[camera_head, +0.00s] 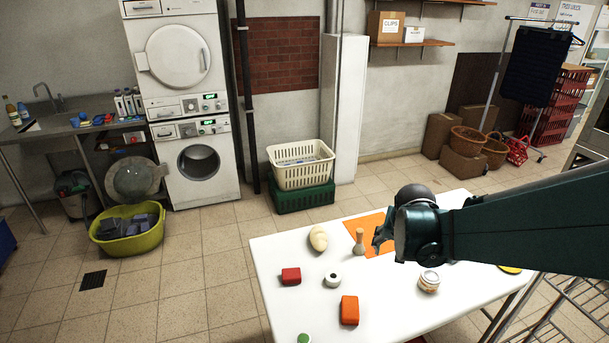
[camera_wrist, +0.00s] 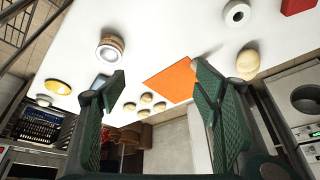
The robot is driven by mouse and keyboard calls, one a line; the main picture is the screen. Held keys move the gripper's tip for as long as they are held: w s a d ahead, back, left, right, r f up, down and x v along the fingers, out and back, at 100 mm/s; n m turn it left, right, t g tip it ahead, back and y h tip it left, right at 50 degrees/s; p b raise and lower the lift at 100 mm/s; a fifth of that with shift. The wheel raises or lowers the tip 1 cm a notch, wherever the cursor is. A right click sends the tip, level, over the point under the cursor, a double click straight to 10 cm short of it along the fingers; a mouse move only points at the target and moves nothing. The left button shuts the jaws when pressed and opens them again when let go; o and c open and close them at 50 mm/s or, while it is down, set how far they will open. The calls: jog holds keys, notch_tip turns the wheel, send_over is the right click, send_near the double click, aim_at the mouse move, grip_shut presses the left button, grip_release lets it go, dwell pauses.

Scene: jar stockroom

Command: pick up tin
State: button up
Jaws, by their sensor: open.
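A short round container with a pale lid and a tan band, which looks like the tin (camera_head: 429,281), stands on the white table to the right of the middle. It shows in the upper left of the wrist view (camera_wrist: 110,48). My gripper (camera_head: 381,240) is above the table, to the left of and behind the tin, near the orange mat. In the wrist view my gripper (camera_wrist: 159,73) has its two green fingers wide apart with nothing between them. It is apart from the tin.
On the white table (camera_head: 275,248) are an orange mat (camera_head: 366,222), a potato-like lump (camera_head: 318,238), a wooden-topped item (camera_head: 359,241), a red block (camera_head: 291,276), a white ring (camera_head: 333,279) and an orange block (camera_head: 349,310). A yellow dish (camera_wrist: 58,87) sits near the table edge.

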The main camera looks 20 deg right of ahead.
aim_at(431, 276)
jog(key=shift+s+d+f+m+g+h+b, duration=0.25)
jog(key=shift+s+d+f+m+b, duration=0.35)
jog(key=shift+d+f, duration=1.7)
jog(key=shift+s+d+f+m+g+b, duration=0.35)
jog(key=shift+d+f+m, duration=0.3)
jog(key=shift+d+f, duration=1.7)
jog(key=shift+s+d+f+m+g+h+b, duration=0.15)
jog(key=shift+s+d+f+m+g+b, duration=0.3)
jog(key=shift+d+f, duration=1.85)
jog(key=shift+d+r, duration=0.3)
jog(key=shift+r, duration=0.05)
jog(key=shift+b+x, duration=0.3)
jog(key=shift+x, duration=1)
jog(key=shift+d+b+x, duration=0.2)
jog(key=shift+b+x, duration=0.8)
jog(key=shift+x, duration=1.6)
jog(key=shift+w+r, duration=0.15)
jog(key=shift+c, duration=0.7)
jog(key=c, duration=1)
